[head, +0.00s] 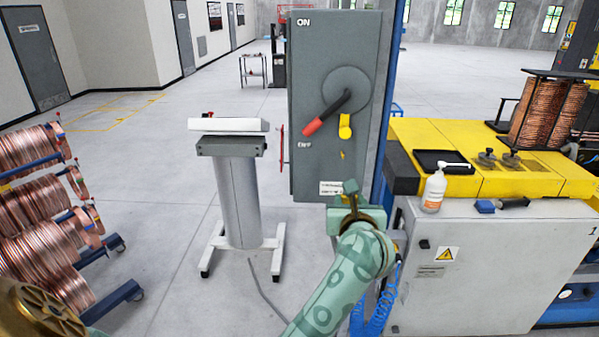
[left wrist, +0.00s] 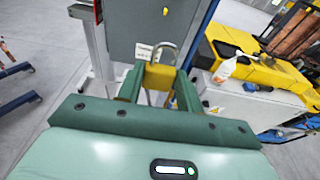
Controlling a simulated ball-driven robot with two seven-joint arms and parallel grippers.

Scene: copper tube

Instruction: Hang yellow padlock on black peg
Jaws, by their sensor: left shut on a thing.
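A yellow padlock (left wrist: 159,77) with a raised metal shackle (left wrist: 165,50) is between the green fingers of my left gripper (left wrist: 158,82) in the left wrist view. In the head view my left gripper (head: 347,190) is low in front of the grey switch box (head: 312,160), near its bottom label; the padlock is mostly hidden there. The box has a round disc with a red-and-black lever (head: 326,114) pointing down-left toward OFF. A yellow fitting (head: 345,127) sits just below the disc. I cannot make out a separate black peg. My right gripper is not in view.
A grey pedestal (head: 238,190) stands left of the box. Copper coil racks (head: 45,200) are at the far left. A yellow-topped bench (head: 470,175) with a white bottle (head: 434,188) is at the right. Blue coiled hose (head: 375,315) hangs by the bench.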

